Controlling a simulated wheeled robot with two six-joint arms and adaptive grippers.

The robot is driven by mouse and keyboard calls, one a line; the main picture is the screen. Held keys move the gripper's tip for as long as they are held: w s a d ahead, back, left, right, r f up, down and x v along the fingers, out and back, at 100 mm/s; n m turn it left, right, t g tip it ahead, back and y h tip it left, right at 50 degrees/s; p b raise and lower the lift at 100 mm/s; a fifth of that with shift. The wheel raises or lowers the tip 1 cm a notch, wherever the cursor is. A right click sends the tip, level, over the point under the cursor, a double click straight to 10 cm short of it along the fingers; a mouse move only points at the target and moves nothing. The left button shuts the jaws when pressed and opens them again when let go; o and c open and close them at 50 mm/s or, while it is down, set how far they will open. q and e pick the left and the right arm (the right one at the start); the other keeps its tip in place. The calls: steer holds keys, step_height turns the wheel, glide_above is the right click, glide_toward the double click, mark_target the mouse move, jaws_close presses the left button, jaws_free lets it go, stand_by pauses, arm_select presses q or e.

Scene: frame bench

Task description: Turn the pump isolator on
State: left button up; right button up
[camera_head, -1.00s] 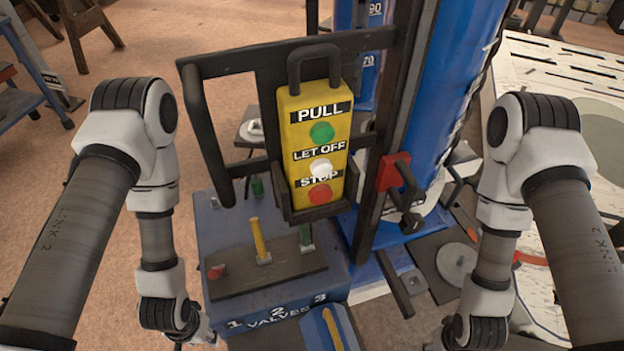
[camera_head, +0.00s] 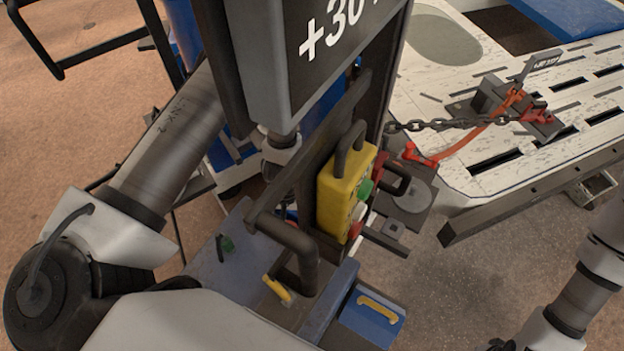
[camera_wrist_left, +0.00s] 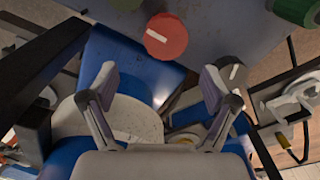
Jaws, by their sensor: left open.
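In the left wrist view a round red knob (camera_wrist_left: 166,37) with a white pointer line sits on a grey-blue panel (camera_wrist_left: 215,25). A green knob (camera_wrist_left: 297,10) is cut off at the upper right. No label is readable there, so I cannot tell which is the pump isolator. My left gripper (camera_wrist_left: 160,82) is open and empty, its two fingers apart with the red knob beyond and between them. In the head view my left arm reaches behind the dark display post, and its fingers are hidden. My right arm shows at the lower right, its gripper out of frame.
A yellow button box (camera_head: 338,195) hangs on a dark frame with a bar handle (camera_head: 290,240). A large display (camera_head: 310,45) blocks the upper middle. A slotted white bench (camera_head: 480,165) with a chain is at right.

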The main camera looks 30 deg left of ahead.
arm_select(q)
steer(key=f, duration=0.1)
steer(key=s+f, duration=0.1)
steer(key=f+p, duration=0.1)
steer(key=f, duration=0.1)
steer(key=shift+s+a, duration=0.3)
steer(key=shift+a, duration=0.1)
steer(key=f, duration=0.2)
steer(key=w+f, duration=0.1)
steer(key=shift+d+f, duration=0.1)
steer(key=shift+d, duration=0.2)
steer(key=shift+s, duration=0.1)
steer(key=shift+s+a, duration=0.1)
steer(key=shift+a, duration=0.05)
steer(key=shift+s, duration=0.1)
steer(key=c, duration=1.2)
arm_select(e)
steer(key=shift+s+a+r, duration=0.3)
steer(key=shift+s+r, duration=0.45)
steer(key=shift+r, duration=0.05)
